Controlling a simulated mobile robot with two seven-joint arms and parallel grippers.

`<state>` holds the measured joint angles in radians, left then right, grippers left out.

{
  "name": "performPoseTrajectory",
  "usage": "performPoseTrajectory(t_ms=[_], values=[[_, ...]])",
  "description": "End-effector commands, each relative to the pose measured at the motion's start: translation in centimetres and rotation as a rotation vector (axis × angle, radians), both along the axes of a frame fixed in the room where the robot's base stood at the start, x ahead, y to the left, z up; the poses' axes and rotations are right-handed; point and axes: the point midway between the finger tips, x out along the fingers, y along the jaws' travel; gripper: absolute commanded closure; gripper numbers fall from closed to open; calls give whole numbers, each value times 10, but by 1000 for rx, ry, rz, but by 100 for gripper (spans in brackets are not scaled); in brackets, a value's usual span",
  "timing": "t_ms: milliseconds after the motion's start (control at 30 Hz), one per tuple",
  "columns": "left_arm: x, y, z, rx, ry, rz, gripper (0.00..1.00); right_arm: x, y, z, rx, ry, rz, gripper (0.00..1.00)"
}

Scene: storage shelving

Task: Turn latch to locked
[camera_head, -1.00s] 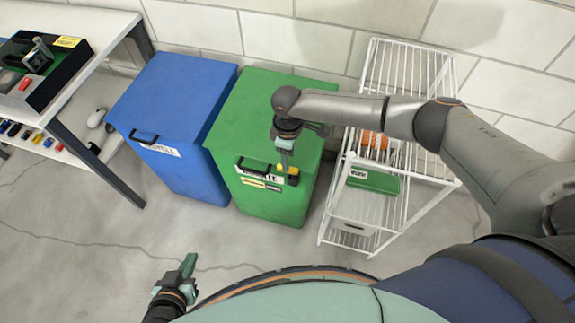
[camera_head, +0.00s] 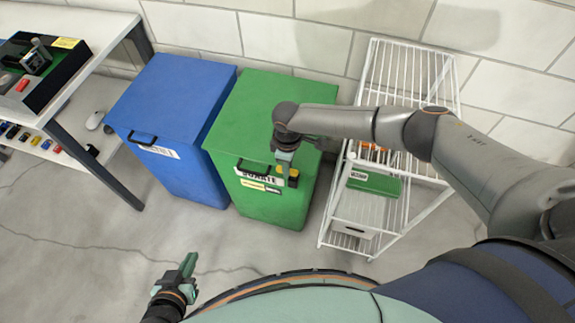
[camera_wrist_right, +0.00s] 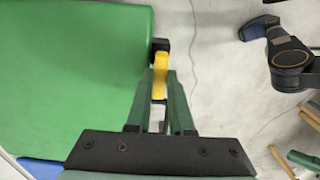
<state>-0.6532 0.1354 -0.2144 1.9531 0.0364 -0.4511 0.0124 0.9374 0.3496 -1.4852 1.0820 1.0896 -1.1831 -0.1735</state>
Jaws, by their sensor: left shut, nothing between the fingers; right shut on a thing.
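The latch is a yellow handle on a black mount (camera_head: 293,177) at the front edge of the green bin (camera_head: 262,112). In the right wrist view the yellow handle (camera_wrist_right: 160,72) stands between the green fingers of my right gripper (camera_wrist_right: 159,86), which are shut on it. In the head view my right gripper (camera_head: 284,163) reaches down over the bin's front and partly hides the latch. Which way the latch is turned is hard to tell. My left gripper (camera_head: 188,266) is shut and empty, low over the floor.
A blue bin (camera_head: 180,95) with a black handle stands left of the green bin. A white wire rack (camera_head: 412,70) with a green box (camera_head: 374,183) stands close on the right. A workbench (camera_head: 105,35) is at the far left. Floor in front is clear.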

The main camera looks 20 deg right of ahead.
Motion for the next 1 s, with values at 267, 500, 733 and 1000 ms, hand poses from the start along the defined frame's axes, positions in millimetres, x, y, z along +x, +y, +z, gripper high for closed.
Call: performPoseTrajectory(t_ms=[267,500,733,1000], values=[[-3,0,-2,1,7,0,100,0,0,0,0,0,0,100],[-4,1,-2,1,7,0,100,0,0,0,0,0,-2,100],[-4,1,2,2,6,2,100,0,-1,1,0,1,-44,100],[-2,7,15,7,-8,12,100,2,-2,3,1,4,-213,100]])
